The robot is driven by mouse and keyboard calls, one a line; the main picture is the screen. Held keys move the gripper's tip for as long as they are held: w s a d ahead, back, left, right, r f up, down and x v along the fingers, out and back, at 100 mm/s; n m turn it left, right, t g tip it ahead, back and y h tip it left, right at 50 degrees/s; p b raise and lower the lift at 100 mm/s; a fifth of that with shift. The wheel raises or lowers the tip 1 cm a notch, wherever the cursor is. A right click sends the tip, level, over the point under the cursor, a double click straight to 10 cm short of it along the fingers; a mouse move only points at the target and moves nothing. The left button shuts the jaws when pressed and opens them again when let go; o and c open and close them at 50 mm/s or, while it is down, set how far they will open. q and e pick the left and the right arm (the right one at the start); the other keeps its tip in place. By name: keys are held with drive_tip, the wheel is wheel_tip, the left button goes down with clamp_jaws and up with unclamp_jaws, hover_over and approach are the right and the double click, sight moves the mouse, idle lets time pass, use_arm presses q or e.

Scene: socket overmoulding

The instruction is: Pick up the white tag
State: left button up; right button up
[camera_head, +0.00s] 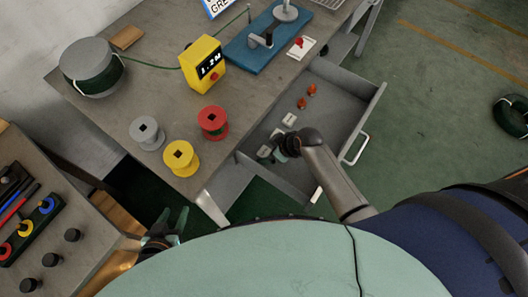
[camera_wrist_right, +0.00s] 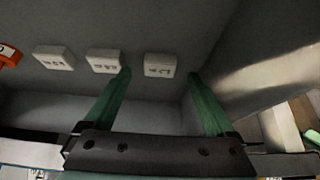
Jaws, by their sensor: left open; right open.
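Three small white tags with dark markings lie in a row in the open grey drawer. In the right wrist view they are a left tag (camera_wrist_right: 54,57), a middle tag (camera_wrist_right: 103,61) and a right tag (camera_wrist_right: 160,65). My right gripper (camera_wrist_right: 160,73) is open, its green fingers on either side of the right tag in the picture; contact cannot be told. In the head view my right gripper (camera_head: 277,151) reaches into the drawer and partly hides the tags; one tag (camera_head: 289,120) shows clearly. My left gripper (camera_head: 171,220) is open and empty, low between the two tables.
The drawer (camera_head: 345,108) has walls close around my right gripper. Orange-red pieces (camera_head: 311,89) lie farther back in it. Grey (camera_head: 147,131), yellow (camera_head: 181,157) and red (camera_head: 213,122) spools stand on the table above. A yellow meter (camera_head: 203,65) stands behind them.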

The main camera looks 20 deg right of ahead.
sight(264, 153)
drive_tip(key=shift+x, duration=1.15)
drive_tip(key=shift+c, duration=0.2)
drive_tip(key=c, duration=1.4)
